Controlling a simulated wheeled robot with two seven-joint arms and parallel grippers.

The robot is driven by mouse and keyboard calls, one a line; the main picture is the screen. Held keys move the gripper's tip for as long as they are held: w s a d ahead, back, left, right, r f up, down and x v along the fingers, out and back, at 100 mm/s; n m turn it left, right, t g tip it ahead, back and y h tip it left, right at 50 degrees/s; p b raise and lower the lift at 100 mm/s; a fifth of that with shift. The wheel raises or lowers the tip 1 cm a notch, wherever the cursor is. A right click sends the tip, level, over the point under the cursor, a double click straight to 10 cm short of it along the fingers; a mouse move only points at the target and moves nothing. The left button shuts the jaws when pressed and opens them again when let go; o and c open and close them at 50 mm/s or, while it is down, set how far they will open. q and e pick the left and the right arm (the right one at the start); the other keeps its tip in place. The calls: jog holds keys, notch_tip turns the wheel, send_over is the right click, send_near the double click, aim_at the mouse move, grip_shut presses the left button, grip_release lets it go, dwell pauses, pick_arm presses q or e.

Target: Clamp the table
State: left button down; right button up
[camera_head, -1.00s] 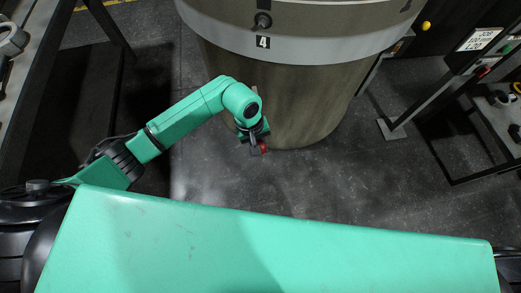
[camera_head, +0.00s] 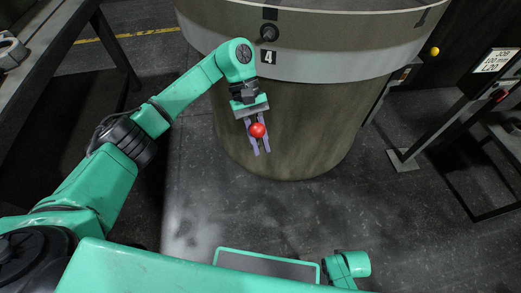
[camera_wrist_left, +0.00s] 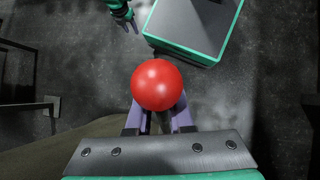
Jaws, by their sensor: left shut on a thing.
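The table looks like a large round drum (camera_head: 300,120) with a pale band (camera_head: 330,65), a number 4 plate (camera_head: 268,57) and a dark round fitting (camera_head: 269,33) above it. My left gripper (camera_head: 261,152) is in front of the drum's side, below the plate, fingers pointing down. It is shut on a red ball (camera_head: 257,130), which also shows large between the fingers in the left wrist view (camera_wrist_left: 158,85). Whether the ball joins a lever is hidden. My right gripper (camera_wrist_left: 125,22) is small at the top of the left wrist view; its opening is unclear.
A dark bench (camera_head: 45,40) stands at the left. A stand with a job display (camera_head: 494,61) and a frame foot (camera_head: 403,160) are at the right. A yellow button (camera_head: 435,51) is beside the drum. Grey floor lies open in front of the drum.

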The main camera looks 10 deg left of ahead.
pick_arm(q)
jog(key=shift+w+r, duration=0.15)
jog(key=shift+r, duration=0.05)
pick_arm(e)
jog(key=shift+w+r, duration=0.1)
pick_arm(q)
jog(key=c, duration=0.8)
grip_release()
jog(key=v, duration=0.7)
jog(key=shift+w+r+p, duration=0.1)
jog(key=shift+r+p, duration=0.25)
jog(key=shift+r, duration=0.05)
jog(key=p+v, duration=0.3)
jog(key=v, duration=0.3)
jog(key=shift+w+a+r, duration=0.15)
jog(key=shift+w+r, duration=0.05)
pick_arm(e)
jog(key=s+d+f, duration=0.1)
jog(key=s+f, duration=0.1)
jog(key=s, duration=0.5)
jog(key=shift+s+d+f, duration=0.3)
jog(key=shift+d+f, duration=0.05)
jog(key=shift+f, duration=0.05)
